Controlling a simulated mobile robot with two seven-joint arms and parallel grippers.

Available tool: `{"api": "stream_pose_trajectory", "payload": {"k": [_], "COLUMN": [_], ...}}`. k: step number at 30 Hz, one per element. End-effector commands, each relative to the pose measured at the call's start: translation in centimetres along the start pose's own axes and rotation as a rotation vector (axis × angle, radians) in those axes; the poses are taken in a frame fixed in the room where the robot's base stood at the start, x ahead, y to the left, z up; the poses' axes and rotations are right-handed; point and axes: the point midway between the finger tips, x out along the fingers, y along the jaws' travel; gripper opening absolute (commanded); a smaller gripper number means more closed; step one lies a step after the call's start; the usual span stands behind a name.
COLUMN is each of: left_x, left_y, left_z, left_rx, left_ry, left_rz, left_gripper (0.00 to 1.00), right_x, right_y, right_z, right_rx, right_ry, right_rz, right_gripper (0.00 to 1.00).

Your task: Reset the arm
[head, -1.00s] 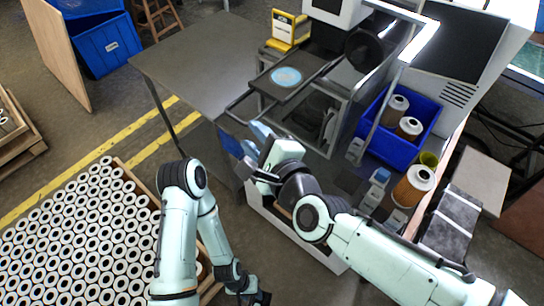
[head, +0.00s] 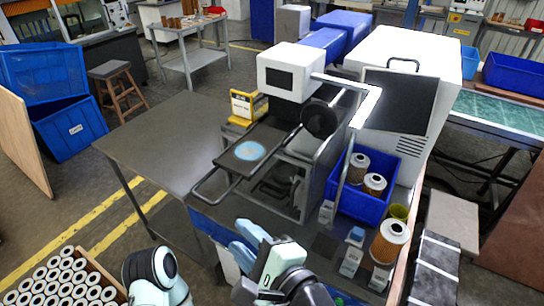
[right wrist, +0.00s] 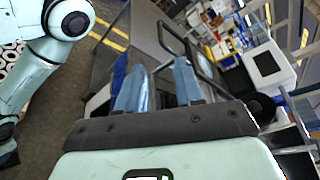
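My right gripper (head: 246,238) is low in the middle of the head view, in front of the machine bench. Its two blue fingers stand apart in the right wrist view (right wrist: 158,82), with nothing between them. Of my left arm, only a joint shows at the bottom left of the head view. A larger part of it shows at the left of the right wrist view. My left gripper is in neither view.
A machine with a blue disc (head: 250,151) on its plate stands ahead. A blue bin (head: 336,195) holds filter cartridges, and another cartridge (head: 390,242) stands near it. White cartridges (head: 60,280) fill a crate at lower left. The grey table (head: 165,140) top is clear.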

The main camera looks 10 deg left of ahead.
Motion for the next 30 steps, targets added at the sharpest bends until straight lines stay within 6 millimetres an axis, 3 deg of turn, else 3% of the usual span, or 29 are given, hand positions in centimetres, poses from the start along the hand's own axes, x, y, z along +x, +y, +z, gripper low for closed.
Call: {"api": "stream_pose_trajectory", "payload": {"k": [5, 8, 12, 17, 21, 24, 27, 30], "left_x": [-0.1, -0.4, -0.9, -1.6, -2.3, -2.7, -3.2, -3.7], "left_y": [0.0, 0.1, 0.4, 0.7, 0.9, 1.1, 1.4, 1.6], "left_z": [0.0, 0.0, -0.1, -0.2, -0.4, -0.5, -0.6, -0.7], "left_rx": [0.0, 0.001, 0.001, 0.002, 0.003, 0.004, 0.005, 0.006], "left_ry": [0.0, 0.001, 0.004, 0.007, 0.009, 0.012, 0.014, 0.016], "left_rz": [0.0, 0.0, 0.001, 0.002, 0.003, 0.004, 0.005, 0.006], "left_gripper": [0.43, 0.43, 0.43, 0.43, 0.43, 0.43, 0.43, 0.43], "right_x": [0.7, 2.3, 4.5, 4.4, 1.7, -1.5, -5.2, -8.8], "right_y": [0.6, 2.5, 7.5, 15.0, 22.8, 28.7, 34.7, 39.9], "right_z": [-1.3, -4.8, -13.1, -22.9, -29.9, -33.6, -35.7, -36.1], "right_rx": [-0.021, -0.081, -0.222, -0.382, -0.491, -0.547, -0.586, -0.608], "right_ry": [0.026, 0.093, 0.22, 0.313, 0.322, 0.282, 0.201, 0.098], "right_rz": [0.019, 0.074, 0.226, 0.454, 0.676, 0.836, 0.978, 1.082], "right_gripper": [0.36, 0.36, 0.36, 0.36, 0.36, 0.36, 0.36, 0.36]}}
